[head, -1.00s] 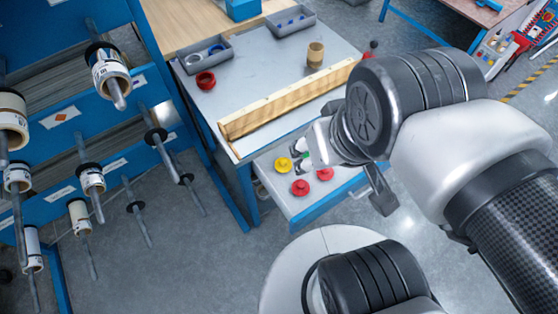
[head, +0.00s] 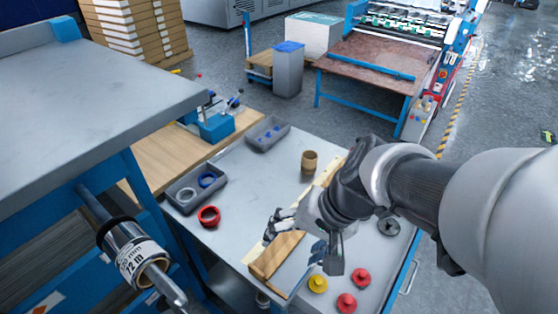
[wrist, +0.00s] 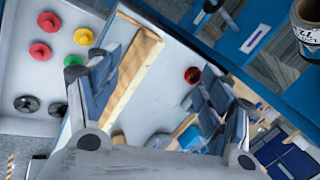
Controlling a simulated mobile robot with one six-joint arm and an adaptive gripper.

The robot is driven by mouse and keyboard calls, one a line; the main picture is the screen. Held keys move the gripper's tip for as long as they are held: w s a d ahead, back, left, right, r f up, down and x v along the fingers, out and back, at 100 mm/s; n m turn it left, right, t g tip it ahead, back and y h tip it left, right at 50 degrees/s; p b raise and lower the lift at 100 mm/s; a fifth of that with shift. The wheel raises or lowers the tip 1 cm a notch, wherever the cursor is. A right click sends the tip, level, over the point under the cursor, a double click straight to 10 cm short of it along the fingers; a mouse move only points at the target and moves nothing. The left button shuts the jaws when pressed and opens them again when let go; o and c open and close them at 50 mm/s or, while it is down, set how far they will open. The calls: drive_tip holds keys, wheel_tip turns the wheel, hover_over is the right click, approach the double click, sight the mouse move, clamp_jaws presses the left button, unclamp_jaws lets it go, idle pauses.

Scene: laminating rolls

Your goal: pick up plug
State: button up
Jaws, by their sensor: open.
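Several round plugs with knobs lie in the open drawer. In the head view there is a yellow plug (head: 318,284), two red plugs (head: 360,277) (head: 346,302) and a black plug (head: 389,227). The wrist view shows the yellow plug (wrist: 83,36), the red plugs (wrist: 40,51) (wrist: 49,21) and two black plugs (wrist: 53,104) (wrist: 27,104). My gripper (head: 294,241) is open and empty, above the wooden strip, left of and above the drawer plugs. Its spread fingers also show in the wrist view (wrist: 155,85). A red ring-like piece (head: 209,216) lies on the tabletop.
The wooden strip (head: 275,256) lies along the grey table (head: 238,178). A brown cardboard core (head: 309,162) stands near its far end. Two grey trays (head: 183,203) (head: 267,144) hold rings and small blue parts. A blue rack with rolls (head: 136,262) stands at the left.

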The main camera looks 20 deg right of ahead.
drive_tip(key=w+d+f+m+y+p, duration=0.2)
drive_tip(key=w+d+f+m, duration=0.2)
drive_tip(key=w+f+m, duration=0.25)
drive_tip(key=m+t+p, duration=0.1)
drive_tip(key=m+t, duration=0.1)
drive_tip(key=m, duration=0.5)
hover_over(320, 281)
drive_tip(key=a, duration=0.2)
wheel_tip(320, 281, down, 8)
drive_tip(key=s+d+f+m+h, duration=0.1)
drive_tip(key=s+d+f+m, duration=0.1)
drive_tip(key=f+m, duration=0.15)
drive_tip(key=s+d+f+m+p, duration=0.1)
drive_tip(key=s+d+f+m, duration=0.1)
drive_tip(key=f, duration=0.3)
drive_tip(key=s+d+f+m+h, duration=0.1)
drive_tip(key=s+d+f+m, duration=0.15)
drive_tip(key=f, duration=0.25)
drive_tip(key=shift+m, duration=0.45)
drive_tip(key=b+x, duration=0.3)
drive_tip(key=x, duration=0.8)
drive_tip(key=shift+w+d, duration=0.15)
drive_tip(key=shift+b+x, duration=1)
drive_tip(key=shift+x, duration=2.1)
drive_tip(key=shift+d, duration=0.15)
drive_tip(key=shift+s, duration=0.25)
drive_tip(key=shift+c, duration=0.6)
drive_tip(key=c, duration=0.8)
